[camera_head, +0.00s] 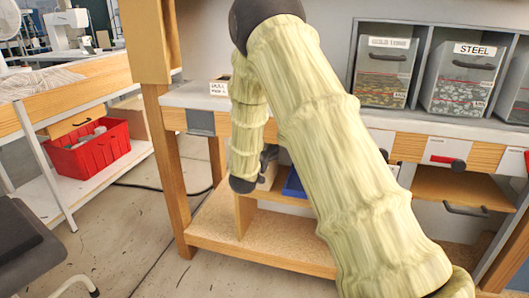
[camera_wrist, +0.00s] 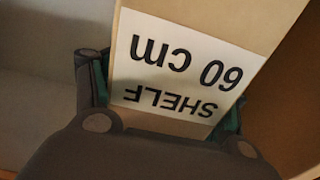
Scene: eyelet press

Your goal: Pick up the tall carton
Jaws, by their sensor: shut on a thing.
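The tall carton (camera_wrist: 222,22) is a tan box seen close up in the wrist view. A white label (camera_wrist: 185,66) on its face reads "SHELF 60 cm" upside down. My gripper (camera_wrist: 165,98) has one dark finger with a green pad on each side of the carton and is shut on it. The carton's top end runs out of the picture, and its lower part is hidden behind the gripper body.
A wooden bench (camera_head: 265,258) with a lower shelf stands ahead. Bins (camera_head: 462,75) of small metal parts, one marked "STEEL", sit on top. A blue item (camera_head: 294,185) lies on the shelf near my arm. A red crate (camera_head: 88,150) is at left; floor between is open.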

